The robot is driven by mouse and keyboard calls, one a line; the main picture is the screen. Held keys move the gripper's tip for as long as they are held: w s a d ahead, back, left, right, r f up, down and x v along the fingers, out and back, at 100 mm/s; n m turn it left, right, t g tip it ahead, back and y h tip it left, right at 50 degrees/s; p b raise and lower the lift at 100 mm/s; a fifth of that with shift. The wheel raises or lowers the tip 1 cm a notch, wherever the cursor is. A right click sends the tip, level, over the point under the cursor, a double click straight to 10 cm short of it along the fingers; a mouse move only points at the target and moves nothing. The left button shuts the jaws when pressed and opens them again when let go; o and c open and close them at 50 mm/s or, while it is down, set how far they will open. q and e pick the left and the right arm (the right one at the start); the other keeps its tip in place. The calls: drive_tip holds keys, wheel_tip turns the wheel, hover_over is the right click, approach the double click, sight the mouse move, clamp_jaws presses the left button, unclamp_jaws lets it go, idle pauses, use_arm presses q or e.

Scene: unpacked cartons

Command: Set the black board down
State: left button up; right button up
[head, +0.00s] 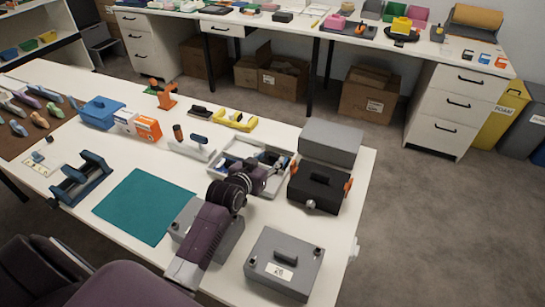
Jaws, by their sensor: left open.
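My left arm reaches in from the bottom of the head view. Its left gripper (274,167) is open over a white-rimmed grey tray (226,160) on the white table. Small dark and blue parts show in the tray around the fingers, but the gripper hides much of it. I cannot surely pick out a black board; part of the tray is covered, so I cannot tell whether one lies there. My right gripper is not in view.
Right of the gripper stand a black case (318,190) with orange latches and a grey block (331,142). A grey case (284,263) is at the near corner. A teal mat (144,206) lies bare at left. A blue toolbox (100,113) stands farther back.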

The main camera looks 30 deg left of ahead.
sight(264, 163)
use_arm(q)
drive_tip(key=shift+v, duration=1.75)
